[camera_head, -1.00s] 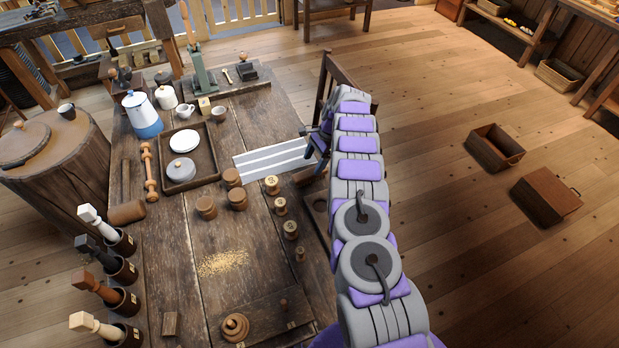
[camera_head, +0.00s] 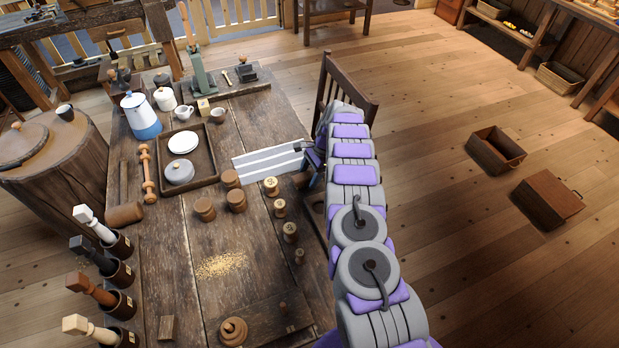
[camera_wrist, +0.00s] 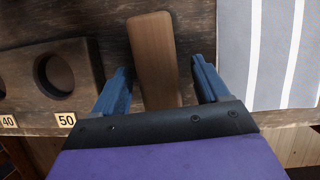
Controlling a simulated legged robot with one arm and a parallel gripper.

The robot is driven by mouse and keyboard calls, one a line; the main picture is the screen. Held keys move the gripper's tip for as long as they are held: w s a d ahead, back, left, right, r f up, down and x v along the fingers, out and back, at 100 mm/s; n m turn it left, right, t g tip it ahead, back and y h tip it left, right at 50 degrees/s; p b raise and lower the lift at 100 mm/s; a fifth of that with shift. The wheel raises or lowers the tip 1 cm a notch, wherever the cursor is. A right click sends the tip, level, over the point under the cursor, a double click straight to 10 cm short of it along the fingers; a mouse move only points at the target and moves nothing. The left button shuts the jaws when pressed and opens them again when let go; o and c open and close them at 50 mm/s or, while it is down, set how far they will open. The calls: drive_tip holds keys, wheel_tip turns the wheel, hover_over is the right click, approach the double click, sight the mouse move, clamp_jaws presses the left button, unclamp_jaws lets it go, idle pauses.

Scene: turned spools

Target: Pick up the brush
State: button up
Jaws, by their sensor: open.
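The brush (camera_wrist: 152,40) shows in the wrist view as a plain brown wooden piece, wider at the far end and narrower toward me. It lies along the table edge area, between a holed wooden board and a striped cloth. Its bristles cannot be made out. My gripper (camera_wrist: 160,64) is open, with one blue finger on each side of the brush and a visible gap on both sides. The near end of the brush is hidden behind the gripper body. In the head view my arm mostly covers this spot, and only a bit of the brush (camera_head: 302,180) shows.
The white and grey striped cloth (camera_wrist: 268,60) lies right of the brush. The holed board (camera_wrist: 85,75), labelled 40 and 50, lies left. Several wooden spools (camera_head: 279,208) stand left of my arm. A chair (camera_head: 345,85) stands beyond the table edge.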

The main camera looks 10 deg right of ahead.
sight(310, 174)
drive_tip(key=shift+f, duration=0.25)
idle(0.3)
drive_tip(key=c, duration=1.1)
wheel_tip(310, 174, up, 10)
drive_tip(key=shift+r+p, duration=0.25)
drive_tip(key=shift+p, duration=0.9)
